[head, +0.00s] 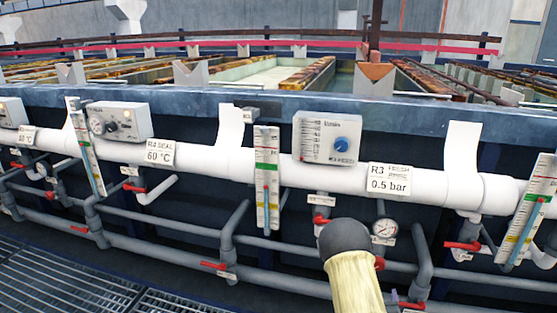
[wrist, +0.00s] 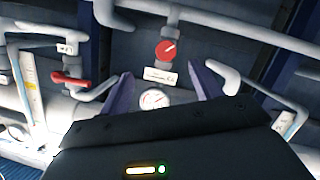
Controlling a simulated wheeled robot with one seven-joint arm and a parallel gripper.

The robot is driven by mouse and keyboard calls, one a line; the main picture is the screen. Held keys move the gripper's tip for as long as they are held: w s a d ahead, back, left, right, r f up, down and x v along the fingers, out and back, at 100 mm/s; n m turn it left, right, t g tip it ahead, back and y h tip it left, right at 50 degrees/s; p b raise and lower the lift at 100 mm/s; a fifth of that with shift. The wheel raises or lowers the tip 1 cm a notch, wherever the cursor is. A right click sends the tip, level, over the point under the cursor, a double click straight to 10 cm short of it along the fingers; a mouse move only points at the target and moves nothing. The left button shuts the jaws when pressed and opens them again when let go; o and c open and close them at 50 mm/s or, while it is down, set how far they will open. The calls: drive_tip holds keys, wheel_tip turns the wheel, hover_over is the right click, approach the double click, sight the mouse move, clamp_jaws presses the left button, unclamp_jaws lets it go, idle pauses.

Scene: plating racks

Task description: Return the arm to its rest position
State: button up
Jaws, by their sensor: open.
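My gripper (wrist: 163,72) shows in the wrist view with its two dark fingers spread apart and nothing held between them. A round dial gauge (wrist: 153,98) shows between the fingers in the picture, with a white label (wrist: 160,76) and a red valve handle (wrist: 166,49) above it. I cannot tell the distance from the fingers to these. In the head view, a cream link of my arm with a dark rounded end (head: 345,238) rises from the bottom edge, right of centre. My gripper cannot be made out there.
A white pipe (head: 410,185) runs across the rack front, with grey pipes and red-handled valves below. A flow box with a blue knob (head: 327,138) and a thermometer strip (head: 266,180) stand out from it. A small gauge (head: 385,228) sits beside my arm. Floor grating (head: 60,280) lies lower left.

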drive_tip(key=s+a+r+g+y+p, duration=0.3)
drive_tip(key=s+a+r+g, duration=0.3)
drive_tip(key=s+a+r, duration=0.35)
drive_tip(key=s+a+r+g+y+p, duration=0.25)
drive_tip(key=s+a+r+g, duration=0.3)
drive_tip(key=s+r, duration=0.55)
drive_tip(key=w+d+p+v, duration=0.1)
drive_tip(key=w+p+v, duration=0.2)
drive_tip(key=p+v, duration=1.4)
drive_tip(key=w+d+r+p+v, duration=0.1)
drive_tip(key=w+p+v, duration=0.3)
drive_tip(key=p+v, duration=1.4)
drive_tip(key=shift+s+a+r+y+p, duration=0.35)
drive_tip(key=shift+s+r+p, duration=0.15)
drive_tip(key=shift+p, duration=0.45)
